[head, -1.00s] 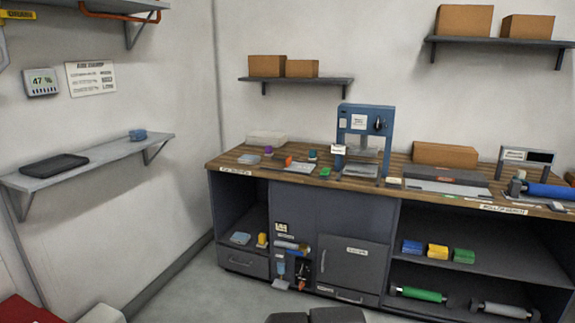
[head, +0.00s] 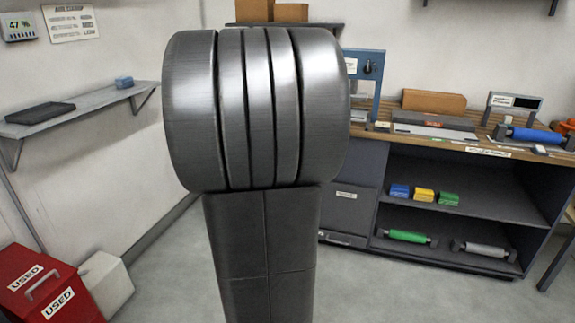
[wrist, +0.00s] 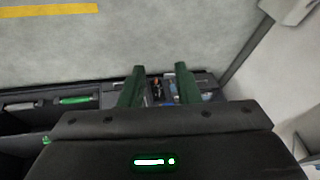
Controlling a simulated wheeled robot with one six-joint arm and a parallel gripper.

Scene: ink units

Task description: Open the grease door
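In the head view a grey cabinet door (head: 345,218) with a small label sits low under the wooden workbench, right of my arm. The label is too small to read, so I cannot tell if it is the grease door. It looks closed; its left part is hidden by my arm. In the wrist view my gripper (wrist: 160,70) has its two green fingers apart, with nothing held between them. Beyond the fingertips are the cabinet front and small items in a low compartment (wrist: 165,90). My gripper is not visible in the head view.
My large arm joint blocks the middle of the head view. Open shelves on the right hold coloured blocks (head: 424,195), a green roller (head: 408,236) and a grey roller (head: 484,250). A red bin (head: 85,310) stands at lower left. The floor before the cabinet is clear.

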